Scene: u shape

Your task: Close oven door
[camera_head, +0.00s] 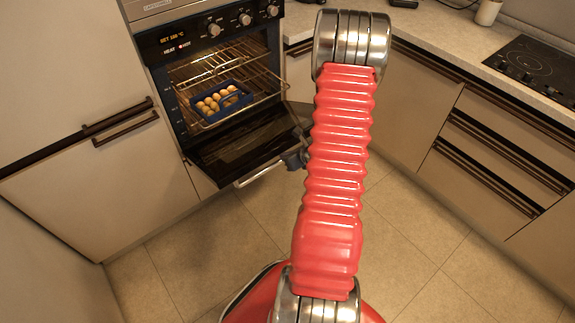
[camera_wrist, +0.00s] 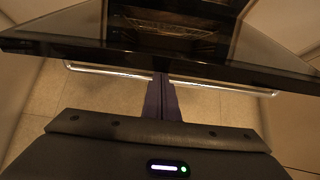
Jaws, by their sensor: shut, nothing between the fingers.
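The oven (camera_head: 165,75) is built into the cabinets at the left in the head view. Its door (camera_head: 237,150) hangs open, tilted down and outward, with a silver bar handle (camera_head: 258,173) along its outer edge. In the wrist view the door (camera_wrist: 70,38) spans the top, and its handle (camera_wrist: 110,71) runs across below the edge. My gripper (camera_wrist: 164,82) is shut and empty, its dark fingers reaching to the handle and door edge; I cannot tell whether they touch. In the head view my gripper (camera_head: 297,158) is partly hidden behind my arm, at the door's right side.
Inside the oven, a blue tray (camera_head: 222,104) with several round, light brown items rests on a wire rack (camera_head: 255,72). Cabinets (camera_head: 130,165) flank the oven at left. A counter with a cooktop (camera_head: 535,68) stands at right. The tiled floor (camera_head: 190,250) in front is clear.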

